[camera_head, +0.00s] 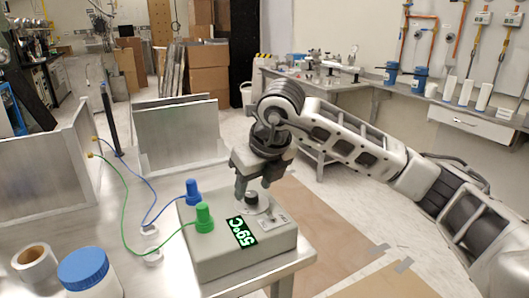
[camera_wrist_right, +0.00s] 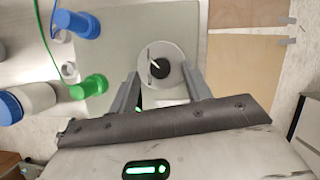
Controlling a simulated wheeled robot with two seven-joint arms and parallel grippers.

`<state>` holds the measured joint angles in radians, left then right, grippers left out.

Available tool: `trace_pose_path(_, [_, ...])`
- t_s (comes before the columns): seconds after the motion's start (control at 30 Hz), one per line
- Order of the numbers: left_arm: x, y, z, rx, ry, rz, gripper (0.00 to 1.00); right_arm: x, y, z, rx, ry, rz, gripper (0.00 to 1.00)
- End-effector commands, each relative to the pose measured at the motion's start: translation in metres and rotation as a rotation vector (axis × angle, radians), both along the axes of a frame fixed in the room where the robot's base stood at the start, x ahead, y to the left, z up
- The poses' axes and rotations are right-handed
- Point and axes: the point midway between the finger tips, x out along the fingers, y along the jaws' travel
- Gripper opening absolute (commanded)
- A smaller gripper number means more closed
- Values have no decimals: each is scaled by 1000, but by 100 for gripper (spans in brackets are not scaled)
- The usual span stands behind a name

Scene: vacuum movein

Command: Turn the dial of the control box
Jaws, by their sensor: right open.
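The grey control box (camera_head: 215,265) sits on the table in the head view, with a green-lit display (camera_head: 242,232) that reads 59°C. The right wrist view shows the dial (camera_wrist_right: 160,69) on a pale round disc, with a light pointer mark. My right gripper (camera_head: 256,194) points down over the dial, its open fingers on either side of it. In the wrist view the right gripper (camera_wrist_right: 160,76) frames the knob with gaps on both sides; contact is not visible. My left gripper is out of view.
A blue plug (camera_head: 193,190) and a green plug (camera_head: 204,218) with cables stand on the box, left of the dial. A blue-lidded jar (camera_head: 84,272) and a tape roll (camera_head: 34,262) are at front left. Metal panels (camera_head: 178,135) stand behind. The table ends right of the box.

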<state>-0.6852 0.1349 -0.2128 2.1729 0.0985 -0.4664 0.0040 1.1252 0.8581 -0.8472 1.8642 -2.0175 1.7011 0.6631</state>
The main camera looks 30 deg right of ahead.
Motion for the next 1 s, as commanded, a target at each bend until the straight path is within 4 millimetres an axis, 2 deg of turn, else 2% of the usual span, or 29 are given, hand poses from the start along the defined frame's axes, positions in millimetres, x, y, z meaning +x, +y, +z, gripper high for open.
trace_pose_path(0.3, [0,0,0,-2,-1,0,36,-28,-4,73,-1,-7,0,49])
trace_pose_path(0.5, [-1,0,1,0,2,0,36,-44,-6,109,-2,-5,1,49])
trace_pose_path(0.7, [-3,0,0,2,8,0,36,-52,-7,128,-1,-3,0,49])
trace_pose_path(1.0, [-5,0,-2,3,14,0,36,-54,-7,130,-1,-1,0,49])
